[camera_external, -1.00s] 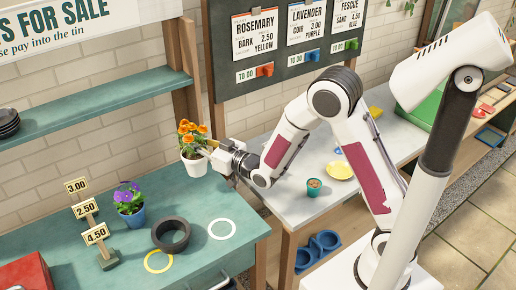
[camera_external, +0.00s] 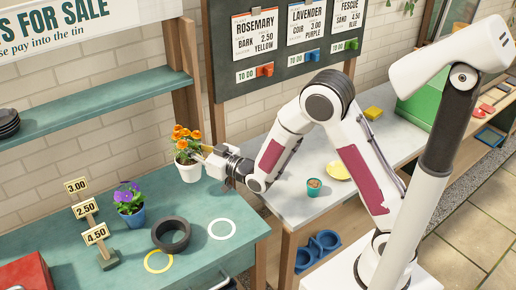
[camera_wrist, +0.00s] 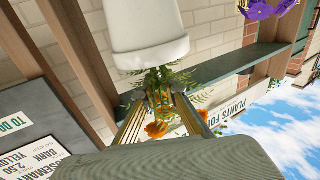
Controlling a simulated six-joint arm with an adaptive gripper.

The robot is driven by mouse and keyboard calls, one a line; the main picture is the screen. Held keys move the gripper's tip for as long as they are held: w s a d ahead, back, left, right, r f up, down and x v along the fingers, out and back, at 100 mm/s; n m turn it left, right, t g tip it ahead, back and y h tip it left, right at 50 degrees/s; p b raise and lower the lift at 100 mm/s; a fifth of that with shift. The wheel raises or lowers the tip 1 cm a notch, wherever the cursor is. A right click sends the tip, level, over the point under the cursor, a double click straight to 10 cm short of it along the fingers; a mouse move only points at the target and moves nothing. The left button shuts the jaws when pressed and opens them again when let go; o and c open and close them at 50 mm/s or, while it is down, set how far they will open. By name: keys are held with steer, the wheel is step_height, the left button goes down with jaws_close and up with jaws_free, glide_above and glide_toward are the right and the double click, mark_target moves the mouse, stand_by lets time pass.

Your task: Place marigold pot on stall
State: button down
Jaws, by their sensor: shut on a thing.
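The marigold pot is a white pot (camera_external: 189,172) with orange flowers and green leaves, upright in the external view. My gripper (camera_external: 203,159) is shut on it from the right side, near the rim and foliage. The pot is over the back right part of the green stall table (camera_external: 130,243); I cannot tell whether its base touches the top. In the wrist view the white pot (camera_wrist: 147,32) appears upside down, with foliage and orange blooms around my gripper (camera_wrist: 163,92). The exact contact is partly hidden by leaves.
A white ring (camera_external: 222,230) and a yellow ring (camera_external: 159,261) mark the stall top. A dark round dish (camera_external: 171,235), a blue pot with purple flowers (camera_external: 130,210) and price signs (camera_external: 86,211) stand there. A shelf (camera_external: 95,117) is above.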

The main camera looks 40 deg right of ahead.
mark_target(191, 159)
steer(key=shift+f, duration=2.2)
steer(key=shift+f, duration=2.2)
steer(key=c, duration=2.1)
jaws_free()
steer(key=shift+f, duration=0.1)
steer(key=shift+r, duration=0.2)
steer(key=shift+v, duration=3.7)
steer(key=shift+s, duration=0.1)
